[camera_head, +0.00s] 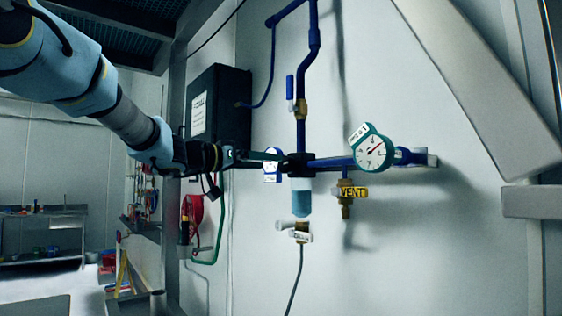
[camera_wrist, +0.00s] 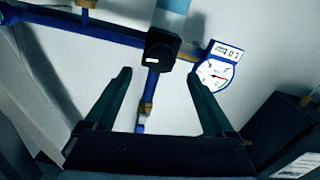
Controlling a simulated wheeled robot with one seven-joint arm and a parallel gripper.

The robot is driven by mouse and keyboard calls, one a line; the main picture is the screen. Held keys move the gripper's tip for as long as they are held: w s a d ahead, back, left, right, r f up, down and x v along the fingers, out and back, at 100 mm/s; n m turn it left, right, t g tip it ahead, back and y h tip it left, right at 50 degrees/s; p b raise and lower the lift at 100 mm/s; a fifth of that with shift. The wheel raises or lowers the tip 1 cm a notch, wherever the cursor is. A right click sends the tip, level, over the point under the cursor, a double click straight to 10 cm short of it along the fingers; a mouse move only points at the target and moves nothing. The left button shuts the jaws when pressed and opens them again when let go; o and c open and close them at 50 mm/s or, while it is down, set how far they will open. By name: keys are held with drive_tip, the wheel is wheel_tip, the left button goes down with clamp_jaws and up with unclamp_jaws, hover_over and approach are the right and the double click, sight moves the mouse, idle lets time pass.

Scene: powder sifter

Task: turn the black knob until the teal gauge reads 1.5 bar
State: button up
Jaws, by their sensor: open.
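The black knob (camera_head: 295,161) sits on the blue pipe assembly on the wall, above a white and blue bowl. It shows in the wrist view as a dark block (camera_wrist: 161,47) at top centre. My gripper (camera_head: 283,156) reaches it from the left; in the wrist view its fingers (camera_wrist: 160,76) are spread wide and empty, with the knob beyond and between the tips. I cannot tell if they touch it. The teal gauge (camera_head: 371,151) is right of the knob, tilted, with a white face and a red needle toward the upper right. Its numbers are too small to read.
A blue-rimmed gauge (camera_head: 271,166) is left of the knob and also shows in the wrist view (camera_wrist: 216,74). A blue-handled valve (camera_head: 290,87) is above. A black box (camera_head: 217,105) is at left.

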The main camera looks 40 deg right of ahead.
sight(283, 163)
drive_tip(key=d+p, duration=0.1)
drive_tip(key=d, duration=0.5)
drive_tip(key=shift+s+d, duration=0.15)
drive_tip(key=c, duration=1.4)
